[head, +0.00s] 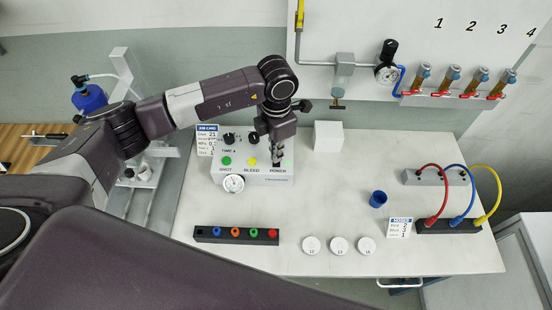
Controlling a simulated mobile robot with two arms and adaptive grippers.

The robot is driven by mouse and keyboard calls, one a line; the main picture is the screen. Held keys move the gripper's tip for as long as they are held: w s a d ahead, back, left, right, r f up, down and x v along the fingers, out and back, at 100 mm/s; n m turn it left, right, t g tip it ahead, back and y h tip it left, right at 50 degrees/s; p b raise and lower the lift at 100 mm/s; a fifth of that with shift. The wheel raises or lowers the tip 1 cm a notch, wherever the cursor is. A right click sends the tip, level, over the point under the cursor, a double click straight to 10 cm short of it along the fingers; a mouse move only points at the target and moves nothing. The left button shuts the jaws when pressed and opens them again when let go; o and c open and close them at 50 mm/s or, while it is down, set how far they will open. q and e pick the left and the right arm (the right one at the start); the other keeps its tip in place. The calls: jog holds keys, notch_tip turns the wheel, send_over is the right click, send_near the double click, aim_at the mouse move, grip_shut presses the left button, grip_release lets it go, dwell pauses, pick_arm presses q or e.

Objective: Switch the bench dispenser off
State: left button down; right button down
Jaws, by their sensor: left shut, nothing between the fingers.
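The bench dispenser (251,176) is a white box at the back left of the white bench in the head view. Its face has a green button (226,161) marked SHOT, a yellow button (252,162) marked BLEED, dark knobs and a round gauge (233,184). A POWER label sits at its right end. My left gripper (277,162) points down over that end, just above the POWER label, shut with nothing in it. It hides most of the power switch, so the switch's position and any contact cannot be told. My right gripper is not in view.
A black rack (236,235) with coloured rings, white round lids (339,246) and a blue cup (378,198) stand on the bench. A white block (328,136) stands right of the dispenser. Coloured hoses (461,188) are at the right.

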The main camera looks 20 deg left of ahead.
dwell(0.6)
pick_arm(q)
jog(key=shift+f+b, duration=1.1)
jog(key=shift+f, duration=0.05)
dwell(0.4)
jog(key=shift+s, duration=0.1)
jog(key=shift+r+p, duration=0.55)
jog(key=shift+r, duration=0.25)
jog(key=shift+r+p, duration=1.35)
jog(key=shift+r, duration=1.35)
jog(key=shift+f, duration=0.1)
